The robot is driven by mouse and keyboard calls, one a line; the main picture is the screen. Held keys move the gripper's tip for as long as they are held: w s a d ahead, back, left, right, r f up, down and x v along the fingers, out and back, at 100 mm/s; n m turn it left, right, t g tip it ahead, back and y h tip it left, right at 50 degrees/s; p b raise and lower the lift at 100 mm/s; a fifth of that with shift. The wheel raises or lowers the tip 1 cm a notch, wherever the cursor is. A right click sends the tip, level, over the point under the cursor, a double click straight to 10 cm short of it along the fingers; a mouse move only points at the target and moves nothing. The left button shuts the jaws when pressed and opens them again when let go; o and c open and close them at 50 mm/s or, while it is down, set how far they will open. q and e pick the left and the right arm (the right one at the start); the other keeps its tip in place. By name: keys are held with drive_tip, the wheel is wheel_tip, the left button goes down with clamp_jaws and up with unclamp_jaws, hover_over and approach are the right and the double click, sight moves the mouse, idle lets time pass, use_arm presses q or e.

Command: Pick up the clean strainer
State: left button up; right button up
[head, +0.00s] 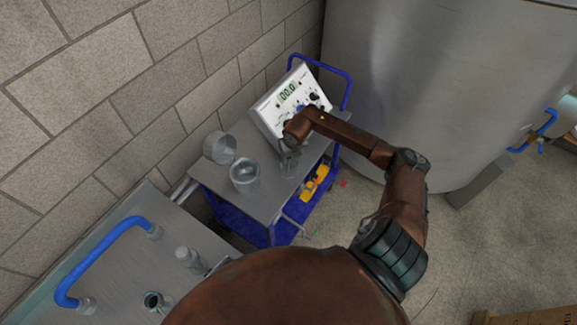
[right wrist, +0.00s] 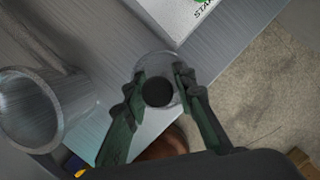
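Two grey bucket-like vessels stand on the cart top: one tilted (head: 219,147) by the wall, one upright (head: 245,175) nearer me. I cannot tell which thing is the clean strainer. My right gripper (head: 291,140) is over the cart in front of the white instrument, above a small clear-grey round thing (head: 289,164). In the right wrist view, my right gripper (right wrist: 160,85) has its fingers apart on both sides of this round thing (right wrist: 158,66), which has a dark round middle. Whether they press on it is unclear. My left gripper is out of view.
The cart (head: 262,203) has a blue frame, with a yellow item (head: 314,184) on its lower shelf. A white instrument (head: 288,98) stands at its back. A large steel tank (head: 430,80) is at right, a block wall (head: 120,90) at left. A metal bench (head: 110,255) is at lower left.

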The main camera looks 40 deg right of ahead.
drive_tip(key=shift+c, duration=0.6)
clamp_jaws()
drive_tip(key=shift+r, duration=0.15)
drive_tip(key=shift+r, duration=0.55)
drive_tip(key=s+a+r+b, duration=0.2)
drive_tip(key=s+r, duration=0.9)
drive_tip(key=s, duration=0.3)
drive_tip(key=shift+r, duration=0.35)
drive_tip(key=shift+a, duration=0.1)
